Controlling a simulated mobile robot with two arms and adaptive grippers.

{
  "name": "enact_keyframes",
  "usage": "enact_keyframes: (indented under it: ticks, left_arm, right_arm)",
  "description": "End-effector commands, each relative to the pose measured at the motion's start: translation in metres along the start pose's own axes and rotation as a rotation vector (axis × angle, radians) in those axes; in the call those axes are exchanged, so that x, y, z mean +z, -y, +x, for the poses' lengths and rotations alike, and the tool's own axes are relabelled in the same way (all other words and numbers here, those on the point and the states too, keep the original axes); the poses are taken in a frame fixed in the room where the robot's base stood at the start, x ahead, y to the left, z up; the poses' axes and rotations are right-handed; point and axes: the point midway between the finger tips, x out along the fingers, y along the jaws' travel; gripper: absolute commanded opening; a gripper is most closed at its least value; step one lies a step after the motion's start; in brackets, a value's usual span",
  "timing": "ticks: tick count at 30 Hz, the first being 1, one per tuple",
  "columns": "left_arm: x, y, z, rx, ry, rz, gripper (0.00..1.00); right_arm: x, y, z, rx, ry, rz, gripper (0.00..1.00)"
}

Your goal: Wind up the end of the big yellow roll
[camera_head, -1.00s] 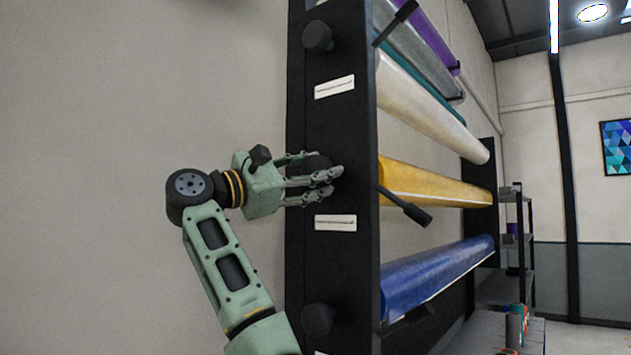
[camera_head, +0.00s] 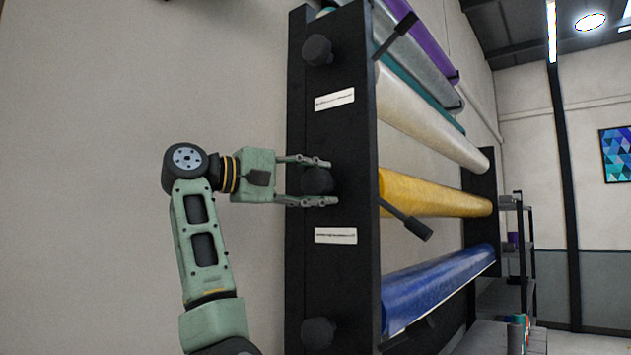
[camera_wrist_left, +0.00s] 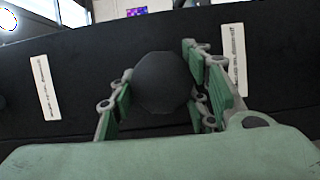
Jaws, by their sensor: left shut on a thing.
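The big yellow roll (camera_head: 435,193) lies across the black rack, between the white roll above and the blue roll below. A black round knob (camera_head: 317,181) is on the rack's end post, level with the yellow roll. My left gripper (camera_head: 325,182) has its fingers above and below this knob and is shut on it. In the left wrist view, the dark knob (camera_wrist_left: 163,81) sits between the green fingers (camera_wrist_left: 160,95). A black lever (camera_head: 406,217) slants down in front of the yellow roll's near end. My right gripper is not in view.
The rack's black end post (camera_head: 345,120) has white labels and more knobs above (camera_head: 317,50) and below (camera_head: 318,333). A white roll (camera_head: 430,118) and a blue roll (camera_head: 440,288) flank the yellow one. A shelf (camera_head: 520,240) stands behind. The wall on the left is bare.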

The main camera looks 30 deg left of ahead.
Motion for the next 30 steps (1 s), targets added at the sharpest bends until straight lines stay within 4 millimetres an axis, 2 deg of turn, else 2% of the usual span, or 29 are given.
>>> enact_keyframes:
  ticks: [18, 19, 24, 30]
  left_arm:
    - [-0.0002, -0.0012, -0.0006, -0.012, -0.002, 0.036, 0.18]
    - [-0.0002, -0.0012, -0.0006, -0.012, -0.002, 0.036, 0.46]
    - [-0.0001, -0.0011, -0.0005, -0.012, -0.002, 0.036, 0.61]
    - [0.0000, -0.0008, -0.0003, -0.013, -0.001, 0.036, 0.62]
  right_arm:
    - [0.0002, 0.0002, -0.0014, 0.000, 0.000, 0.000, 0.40]
    - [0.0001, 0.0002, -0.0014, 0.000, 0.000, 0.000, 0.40]
    - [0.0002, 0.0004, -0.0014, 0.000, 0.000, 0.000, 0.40]
    - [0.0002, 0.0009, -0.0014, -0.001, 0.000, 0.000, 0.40]
